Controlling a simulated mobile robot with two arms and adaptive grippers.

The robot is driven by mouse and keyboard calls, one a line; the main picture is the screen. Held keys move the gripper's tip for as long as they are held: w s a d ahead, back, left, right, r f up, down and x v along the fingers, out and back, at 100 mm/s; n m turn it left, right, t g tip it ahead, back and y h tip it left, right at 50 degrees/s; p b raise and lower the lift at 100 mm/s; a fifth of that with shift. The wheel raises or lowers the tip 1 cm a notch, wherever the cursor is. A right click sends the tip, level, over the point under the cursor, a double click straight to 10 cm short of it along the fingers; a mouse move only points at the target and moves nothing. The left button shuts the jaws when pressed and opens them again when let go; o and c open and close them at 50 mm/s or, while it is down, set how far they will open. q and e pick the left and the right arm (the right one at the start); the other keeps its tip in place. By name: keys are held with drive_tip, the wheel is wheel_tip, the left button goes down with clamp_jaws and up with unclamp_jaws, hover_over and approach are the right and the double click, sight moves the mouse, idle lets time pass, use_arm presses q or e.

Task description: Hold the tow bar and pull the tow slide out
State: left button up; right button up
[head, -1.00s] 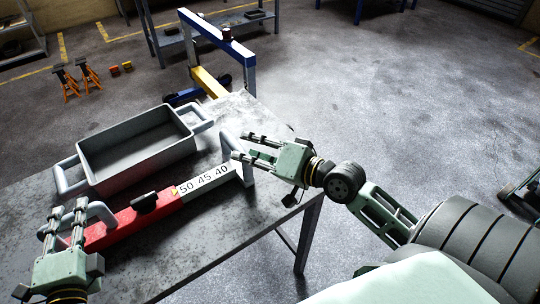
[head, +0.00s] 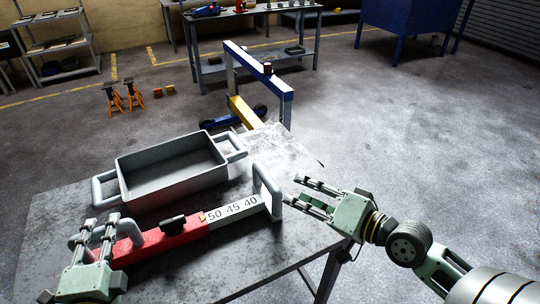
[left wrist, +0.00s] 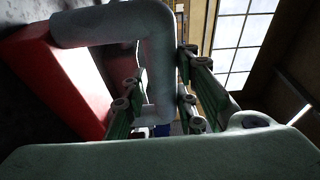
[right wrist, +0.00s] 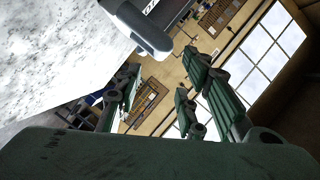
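The tow bar (head: 160,239) is a red beam lying on the grey table, with a black knob and a grey handle at its left end. Its tow slide (head: 238,209), marked 50 45 40, sticks out at the right and ends in an upright grey loop (head: 268,192). My left gripper (head: 101,226) is at the left handle. In the left wrist view the handle (left wrist: 160,75) passes between its open fingers; contact is unclear. My right gripper (head: 307,192) is open and empty, right of the loop and apart from it. Part of a grey bar end shows in the right wrist view (right wrist: 135,28).
A grey two-handled tray (head: 170,170) stands on the table (head: 225,255) behind the tow bar. A blue and yellow frame (head: 265,72) stands beyond the table. The floor to the right is clear.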

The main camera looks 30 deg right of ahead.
use_arm(q)
drive_tip(key=o, duration=0.4)
drive_tip(key=shift+f, duration=0.35)
drive_tip(key=shift+c, duration=0.2)
drive_tip(key=shift+o, duration=0.5)
drive_tip(key=shift+r, duration=0.25)
